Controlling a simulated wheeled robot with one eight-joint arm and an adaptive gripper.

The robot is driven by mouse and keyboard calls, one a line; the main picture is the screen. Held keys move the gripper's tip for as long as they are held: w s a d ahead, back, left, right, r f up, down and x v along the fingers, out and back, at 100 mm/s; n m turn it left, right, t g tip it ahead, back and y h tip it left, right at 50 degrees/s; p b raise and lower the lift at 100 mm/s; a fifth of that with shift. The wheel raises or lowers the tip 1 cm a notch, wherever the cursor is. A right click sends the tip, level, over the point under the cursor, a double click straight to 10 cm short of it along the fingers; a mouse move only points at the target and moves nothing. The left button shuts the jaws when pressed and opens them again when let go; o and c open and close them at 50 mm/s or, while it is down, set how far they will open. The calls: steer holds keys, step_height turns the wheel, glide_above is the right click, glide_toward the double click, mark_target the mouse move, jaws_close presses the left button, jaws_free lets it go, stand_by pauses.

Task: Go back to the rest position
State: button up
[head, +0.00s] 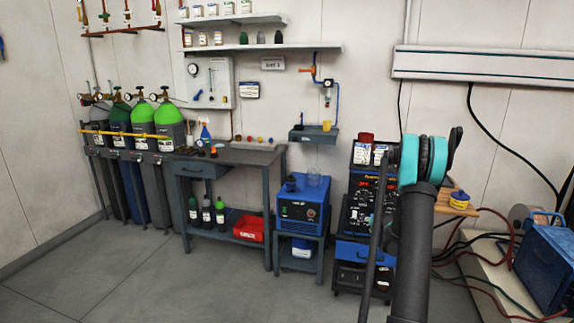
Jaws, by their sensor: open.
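My arm rises at the right of the head view, a dark grey tube with a teal and black joint at its top. It stands in front of the welding machine cart (361,205) and hides part of it. My gripper cannot be made out in this view, and nothing held shows.
A grey workbench (250,156) stands left of centre, with green-topped gas cylinders (168,128) further left. A blue machine (303,212) sits on a low stand. A blue box (548,262) rests on a table at right, among hoses. The floor (190,285) in front is clear.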

steer(key=s+a+r+n+g, duration=0.2)
steer(key=s+a+r, duration=0.4)
steer(key=s, duration=0.4)
steer(key=s+a+r+n+g, duration=0.2)
steer(key=s+a+r, duration=0.3)
steer(key=s+a, duration=0.5)
steer(key=s+a+f+n+g+h, duration=0.1)
steer(key=s, duration=1.3)
steer(key=s+a+f+n+g, duration=0.1)
steer(key=s+f+n+g, duration=0.1)
steer(key=s, duration=1.3)
steer(key=shift+s+a+h, duration=0.25)
steer(key=shift+a+h, duration=0.05)
steer(key=shift+h, duration=0.1)
